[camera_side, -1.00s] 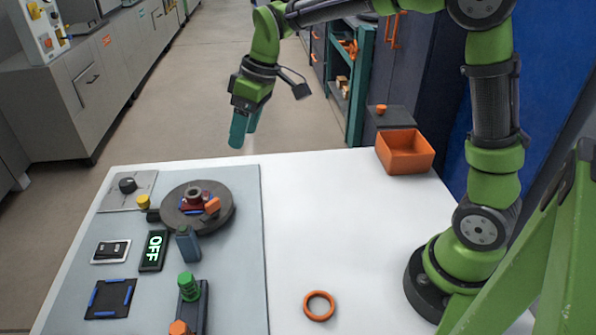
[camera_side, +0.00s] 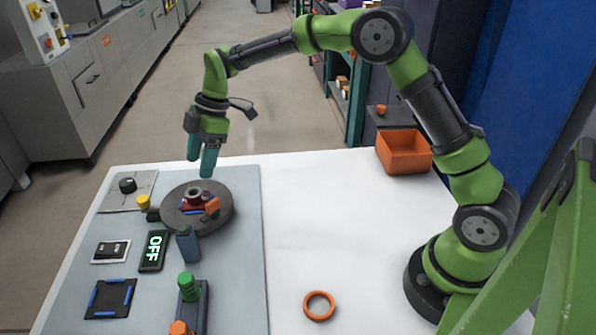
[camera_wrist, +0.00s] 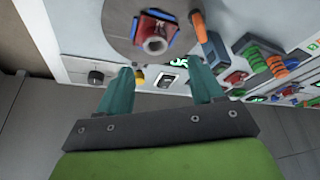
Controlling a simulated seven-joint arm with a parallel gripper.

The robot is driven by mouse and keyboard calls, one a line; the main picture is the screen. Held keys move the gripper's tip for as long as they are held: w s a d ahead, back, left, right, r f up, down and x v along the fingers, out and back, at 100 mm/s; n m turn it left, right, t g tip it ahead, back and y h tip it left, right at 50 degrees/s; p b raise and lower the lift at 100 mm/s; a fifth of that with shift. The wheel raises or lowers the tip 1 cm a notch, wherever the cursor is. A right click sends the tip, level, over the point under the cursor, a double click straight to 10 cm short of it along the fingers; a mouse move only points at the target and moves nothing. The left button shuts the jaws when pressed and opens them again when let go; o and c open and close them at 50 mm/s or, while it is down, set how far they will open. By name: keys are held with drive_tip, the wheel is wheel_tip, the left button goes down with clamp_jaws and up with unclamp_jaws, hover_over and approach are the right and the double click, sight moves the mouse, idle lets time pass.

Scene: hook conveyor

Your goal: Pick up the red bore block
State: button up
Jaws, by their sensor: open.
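The red bore block (camera_side: 188,207) sits on the dark round turntable (camera_side: 174,217), inside blue edge marks, with a grey ring-shaped bore on top. It also shows in the wrist view (camera_wrist: 149,28), near the top middle. My gripper (camera_side: 200,167) is open and empty, fingers pointing down, above the turntable's far side and apart from the block. In the wrist view the two teal fingers (camera_wrist: 158,72) are spread, with the block beyond them toward the top of the picture.
An orange ring (camera_side: 319,306) and orange bin (camera_side: 405,152) lie right; the white tabletop between is clear.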

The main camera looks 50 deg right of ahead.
sight(190, 202)
drive_tip(key=x, duration=0.8)
drive_tip(key=shift+w+d, duration=0.1)
drive_tip(key=shift+w, duration=0.2)
drive_tip(key=shift+r, duration=0.1)
clamp_jaws()
